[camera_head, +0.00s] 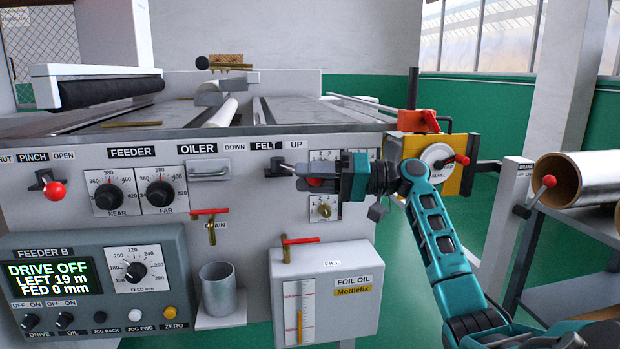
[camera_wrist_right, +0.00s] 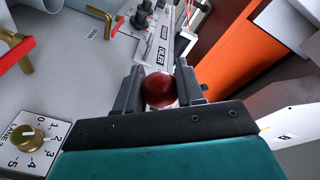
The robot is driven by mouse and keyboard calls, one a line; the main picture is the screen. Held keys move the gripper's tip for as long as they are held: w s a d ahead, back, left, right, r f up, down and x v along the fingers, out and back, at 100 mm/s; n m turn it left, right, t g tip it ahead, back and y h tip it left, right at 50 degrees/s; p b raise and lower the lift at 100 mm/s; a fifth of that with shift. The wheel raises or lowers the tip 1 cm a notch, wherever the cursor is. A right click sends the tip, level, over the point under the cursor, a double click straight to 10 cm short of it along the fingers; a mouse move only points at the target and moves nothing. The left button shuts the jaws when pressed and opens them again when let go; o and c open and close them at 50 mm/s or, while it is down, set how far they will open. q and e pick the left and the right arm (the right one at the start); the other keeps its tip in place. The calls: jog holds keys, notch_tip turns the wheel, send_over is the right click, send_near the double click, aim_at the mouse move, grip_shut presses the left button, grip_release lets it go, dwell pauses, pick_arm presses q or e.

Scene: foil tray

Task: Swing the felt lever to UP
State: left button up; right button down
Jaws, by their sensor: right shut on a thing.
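The felt lever (camera_head: 285,169) is on the grey machine front, under the FELT label (camera_head: 266,145), with DOWN (camera_head: 235,147) to its left and UP (camera_head: 296,144) to its right. Its arm runs right from the dark pivot, and its red knob is at the UP side in the head view. My right gripper (camera_head: 312,178) comes in from the right and is shut on that knob. In the right wrist view the red knob (camera_wrist_right: 158,91) sits between the two fingers (camera_wrist_right: 160,85). The gripper partly hides the lever's end. My left gripper is not in view.
A lane dial (camera_head: 324,208) sits just below my right gripper. A red-handled drain tap (camera_head: 211,222) and an oil tank tap (camera_head: 287,246) stick out lower down. A yellow block with a red-knobbed crank (camera_head: 461,159) stands beside my arm at the right. A foil roll (camera_head: 585,180) lies far right.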

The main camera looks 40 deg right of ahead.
jog(key=shift+d+r, duration=0.15)
dwell(0.7)
jog(key=c, duration=0.8)
grip_release()
jog(key=shift+s, duration=0.15)
jog(key=shift+c, duration=0.2)
jog(key=shift+o, duration=0.7)
jog(key=v, duration=1.3)
